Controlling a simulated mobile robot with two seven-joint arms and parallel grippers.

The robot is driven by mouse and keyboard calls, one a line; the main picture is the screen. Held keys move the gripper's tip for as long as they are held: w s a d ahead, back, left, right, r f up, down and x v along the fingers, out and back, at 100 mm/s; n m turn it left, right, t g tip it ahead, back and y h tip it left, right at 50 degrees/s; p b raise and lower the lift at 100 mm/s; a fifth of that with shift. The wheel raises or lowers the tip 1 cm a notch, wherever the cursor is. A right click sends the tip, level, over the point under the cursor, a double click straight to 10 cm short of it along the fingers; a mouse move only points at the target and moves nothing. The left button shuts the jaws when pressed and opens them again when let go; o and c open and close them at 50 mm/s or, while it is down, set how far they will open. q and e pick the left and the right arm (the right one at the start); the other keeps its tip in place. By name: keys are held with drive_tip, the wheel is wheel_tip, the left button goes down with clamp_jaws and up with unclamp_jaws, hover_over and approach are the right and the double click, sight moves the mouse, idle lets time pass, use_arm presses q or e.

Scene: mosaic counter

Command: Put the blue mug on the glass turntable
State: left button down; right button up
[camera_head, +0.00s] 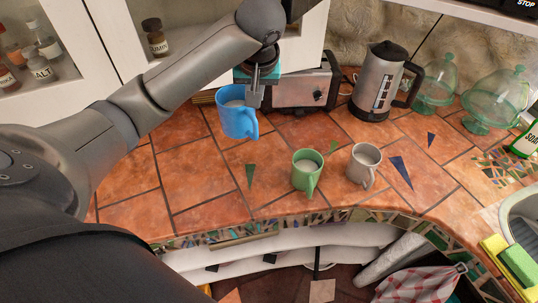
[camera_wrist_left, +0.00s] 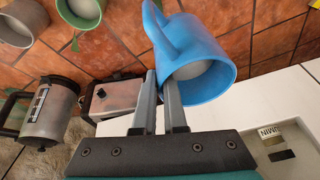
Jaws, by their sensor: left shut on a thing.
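The blue mug (camera_head: 233,122) is in my left gripper (camera_head: 257,97), left of the middle of the head view. It appears raised over the tiled counter, with a light inside. In the left wrist view the mug (camera_wrist_left: 205,62) is large and tilted, and the gripper's two grey fingers (camera_wrist_left: 161,104) meet it at the rim near the handle. Two green glass pieces with knobbed domes, one (camera_head: 436,84) behind the other (camera_head: 494,103), stand at the back right. I cannot tell whether either is the glass turntable. My right gripper is not in view.
A green mug (camera_head: 305,172) and a grey mug (camera_head: 362,166) stand near the counter's front edge. A toaster (camera_head: 308,84) and a steel kettle (camera_head: 379,82) stand along the back. A soap bottle (camera_head: 527,143) and sink are at the right. Tiles between kettle and mugs are clear.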

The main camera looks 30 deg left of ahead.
use_arm(q)
drive_tip(key=shift+a+f+b, duration=0.1)
drive_tip(key=shift+f+b, duration=1.05)
drive_tip(key=shift+f, duration=8.75)
drive_tip(key=c, duration=1.4)
unclamp_jaws()
drive_tip(key=shift+s+f, duration=0.1)
drive_tip(key=shift+f, duration=0.05)
drive_tip(key=shift+c, duration=0.2)
drive_tip(key=o, duration=0.5)
drive_tip(key=shift+c, duration=0.2)
